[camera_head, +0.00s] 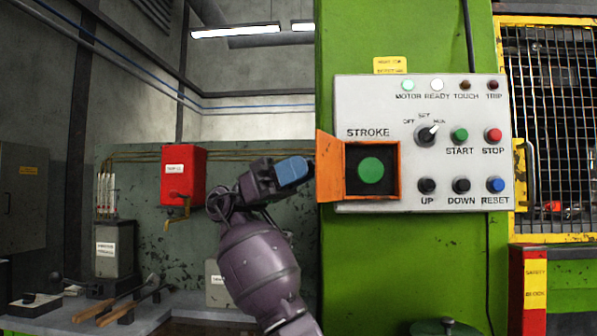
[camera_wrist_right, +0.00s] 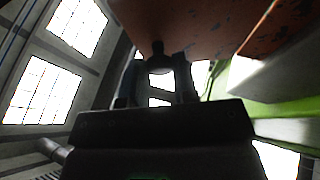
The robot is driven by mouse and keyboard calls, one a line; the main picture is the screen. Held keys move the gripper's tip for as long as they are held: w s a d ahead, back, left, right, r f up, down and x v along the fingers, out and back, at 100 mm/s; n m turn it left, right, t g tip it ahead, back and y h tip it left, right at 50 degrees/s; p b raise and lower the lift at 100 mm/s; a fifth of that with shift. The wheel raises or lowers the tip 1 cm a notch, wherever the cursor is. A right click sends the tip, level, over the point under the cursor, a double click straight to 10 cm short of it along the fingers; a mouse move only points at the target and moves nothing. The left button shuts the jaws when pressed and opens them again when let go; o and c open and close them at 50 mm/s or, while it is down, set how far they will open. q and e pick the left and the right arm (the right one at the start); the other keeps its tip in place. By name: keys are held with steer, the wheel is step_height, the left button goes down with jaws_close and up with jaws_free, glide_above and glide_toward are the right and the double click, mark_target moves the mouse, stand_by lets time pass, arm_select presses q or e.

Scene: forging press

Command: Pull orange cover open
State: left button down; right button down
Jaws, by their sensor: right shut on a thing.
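The orange cover (camera_head: 328,166) on the STROKE box is swung out to the left. It stands open from the orange frame (camera_head: 397,172), and the green button (camera_head: 371,170) inside is exposed. My right gripper (camera_head: 309,168) is at the cover's free left edge. In the right wrist view the cover's scuffed orange face (camera_wrist_right: 215,25) fills the upper part. My right gripper's fingers (camera_wrist_right: 159,72) are shut on a small dark knob (camera_wrist_right: 157,50) on the cover. My left gripper is not in view.
The grey control panel (camera_head: 400,110) has a selector, small buttons and lamps beside the box. It sits on a green press column (camera_head: 410,255). A red box (camera_head: 184,172) hangs behind my arm at left. A bench (camera_head: 150,315) with tools stands at lower left.

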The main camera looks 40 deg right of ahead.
steer(key=c, duration=0.9)
jaws_free()
arm_select(q)
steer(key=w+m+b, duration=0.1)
steer(key=b, duration=0.2)
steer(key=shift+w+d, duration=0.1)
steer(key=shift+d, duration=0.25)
arm_select(e)
steer(key=v, duration=1)
steer(key=shift+w+a, duration=0.1)
steer(key=shift+w, duration=0.2)
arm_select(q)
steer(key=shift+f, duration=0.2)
arm_select(e)
steer(key=shift+f, duration=0.1)
